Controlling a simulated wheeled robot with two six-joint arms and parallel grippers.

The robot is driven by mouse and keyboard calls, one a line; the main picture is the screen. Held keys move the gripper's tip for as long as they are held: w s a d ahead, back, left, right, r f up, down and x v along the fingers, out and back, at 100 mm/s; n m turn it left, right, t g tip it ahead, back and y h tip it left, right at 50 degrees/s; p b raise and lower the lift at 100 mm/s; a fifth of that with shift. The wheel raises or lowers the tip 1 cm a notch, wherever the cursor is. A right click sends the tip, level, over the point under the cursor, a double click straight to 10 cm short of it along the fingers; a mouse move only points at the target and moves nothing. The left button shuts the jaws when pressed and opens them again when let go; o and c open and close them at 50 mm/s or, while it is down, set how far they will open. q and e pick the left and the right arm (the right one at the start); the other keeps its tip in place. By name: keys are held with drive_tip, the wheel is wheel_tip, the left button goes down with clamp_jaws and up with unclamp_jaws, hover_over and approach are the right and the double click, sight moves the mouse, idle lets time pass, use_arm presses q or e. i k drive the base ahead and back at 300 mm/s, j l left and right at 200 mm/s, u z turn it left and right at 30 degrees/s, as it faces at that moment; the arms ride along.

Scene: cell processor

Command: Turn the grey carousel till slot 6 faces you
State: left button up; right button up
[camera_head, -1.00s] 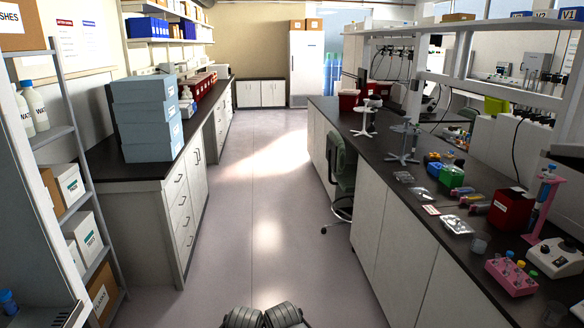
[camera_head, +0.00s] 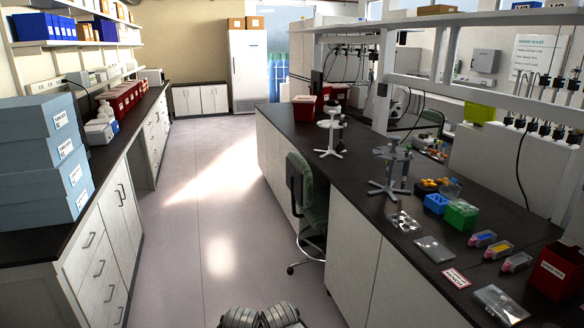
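A grey carousel stand (camera_head: 390,172) with splayed feet stands upright on the dark top of the right bench. A second, paler carousel stand (camera_head: 330,134) stands farther back on the same bench. Both are too small in view for me to read any slot numbers or tell which slot faces me. Two dark grey ribbed parts of mine show at the bottom edge, in the middle, far from both stands. I make out no gripper fingers there.
The aisle floor (camera_head: 178,200) is clear ahead. A green chair (camera_head: 305,200) stands against the right bench. Tube racks, such as the green one (camera_head: 461,215), and a red box (camera_head: 556,272) lie on the near bench top. Blue boxes (camera_head: 45,165) are stacked at left.

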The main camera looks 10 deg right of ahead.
sight(385, 153)
drive_tip(key=i+l, duration=0.1)
drive_tip(key=i, duration=0.4)
drive_tip(key=i+l, duration=0.15)
drive_tip(key=i, duration=0.3)
drive_tip(key=i+l+u, duration=0.1)
drive_tip(key=i, duration=0.4)
